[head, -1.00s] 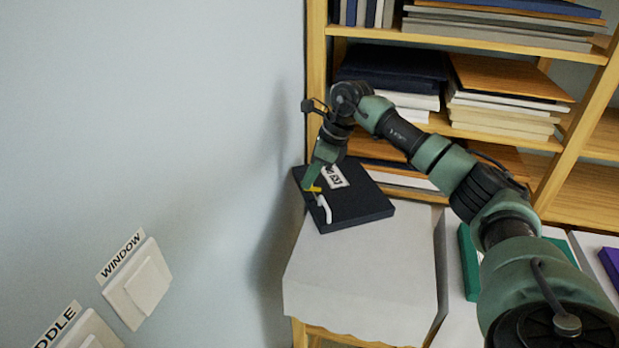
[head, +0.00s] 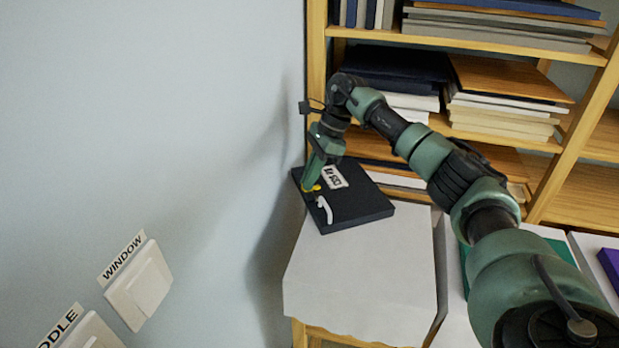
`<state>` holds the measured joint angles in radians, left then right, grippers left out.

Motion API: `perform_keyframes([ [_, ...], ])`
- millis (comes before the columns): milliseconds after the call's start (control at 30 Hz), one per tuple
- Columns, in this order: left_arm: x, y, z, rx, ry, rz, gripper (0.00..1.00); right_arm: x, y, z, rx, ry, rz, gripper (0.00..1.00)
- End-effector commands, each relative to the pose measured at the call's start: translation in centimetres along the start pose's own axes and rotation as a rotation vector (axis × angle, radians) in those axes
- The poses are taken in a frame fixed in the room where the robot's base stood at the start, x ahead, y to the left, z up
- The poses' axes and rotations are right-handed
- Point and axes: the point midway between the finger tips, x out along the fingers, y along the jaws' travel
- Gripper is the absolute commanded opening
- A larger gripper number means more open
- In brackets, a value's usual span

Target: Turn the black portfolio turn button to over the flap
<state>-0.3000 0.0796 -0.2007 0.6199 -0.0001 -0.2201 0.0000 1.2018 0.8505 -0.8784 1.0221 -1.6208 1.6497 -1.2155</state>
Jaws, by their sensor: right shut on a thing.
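The black portfolio (head: 365,207) lies flat on a pale grey-topped stand, with a white label on its upper face. A small yellow piece (head: 317,187), which looks like its turn button, sits near the portfolio's left edge. My right gripper (head: 311,186) reaches down from above and is shut on this piece, hiding part of it. I cannot make out the flap's edge or the button's exact angle. A white curved piece (head: 325,210) lies on the portfolio just in front of the gripper. My left gripper is not in view.
The stand's top (head: 365,280) is bare in front of the portfolio. A pale wall with a window switch (head: 140,290) is close on the left. A wooden shelf (head: 465,135) with stacked boards and papers rises behind. Green and purple items lie at the right.

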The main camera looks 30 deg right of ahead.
Motion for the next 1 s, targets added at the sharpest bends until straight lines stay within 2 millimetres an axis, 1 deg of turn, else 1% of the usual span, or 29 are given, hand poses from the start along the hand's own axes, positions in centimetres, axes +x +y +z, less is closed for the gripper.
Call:
perform_keyframes([
  [267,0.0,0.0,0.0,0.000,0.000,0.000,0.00,0.0,0.0,0.0,0.000,0.002,0.001,0.00],
  [367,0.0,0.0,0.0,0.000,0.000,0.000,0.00,0.0,0.0,0.0,0.000,0.002,0.001,0.25],
  [400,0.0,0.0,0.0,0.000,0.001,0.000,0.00,0.0,0.0,-0.1,0.000,0.002,0.000,0.27],
  [667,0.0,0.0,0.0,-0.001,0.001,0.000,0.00,0.0,0.0,0.0,0.000,0.001,0.000,0.27],
  [767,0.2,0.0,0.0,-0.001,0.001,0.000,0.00,-0.5,-0.1,-0.1,0.001,0.001,-0.002,0.27],
  [867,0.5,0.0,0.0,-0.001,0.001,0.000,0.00,-1.8,-0.1,-0.1,0.000,0.000,-0.004,0.27],
  [1000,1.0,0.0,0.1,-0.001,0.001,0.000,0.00,-4.3,-0.1,0.0,0.000,0.000,-0.004,0.27],
])
